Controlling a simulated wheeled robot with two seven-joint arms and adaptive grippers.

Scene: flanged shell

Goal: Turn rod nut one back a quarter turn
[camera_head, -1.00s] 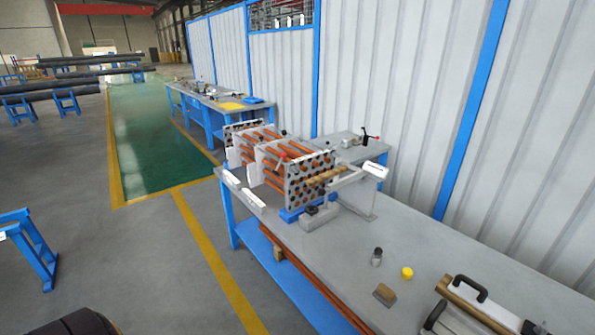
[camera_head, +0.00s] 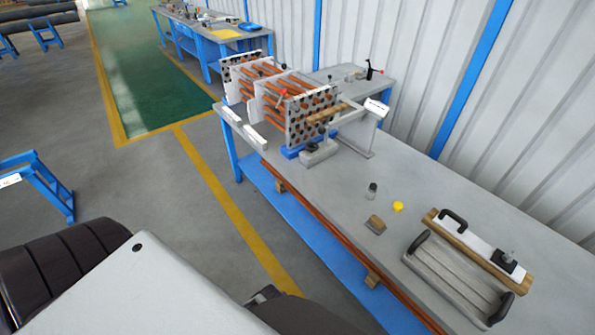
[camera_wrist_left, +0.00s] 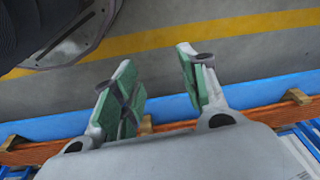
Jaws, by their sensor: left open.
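The tube bundle (camera_head: 285,92), with copper-orange rods running through upright perforated plates, stands on the workbench in the head view. Its near end plate (camera_head: 310,122) carries many dark round spots. The rod nuts are too small to tell apart, so I cannot pick out rod nut one. My left gripper (camera_wrist_left: 157,62) shows in the left wrist view with its green-padded fingers spread apart and nothing between them. It hangs above the floor beside a blue bench edge, away from the bundle. My right gripper is not in view.
The bench top (camera_head: 335,195) is largely clear in the middle. A dark-capped small cylinder (camera_head: 372,190), a yellow cap (camera_head: 398,206) and a brown block (camera_head: 376,224) stand there. A handled tray (camera_head: 455,275) lies at the right. A yellow floor line (camera_head: 225,205) runs alongside.

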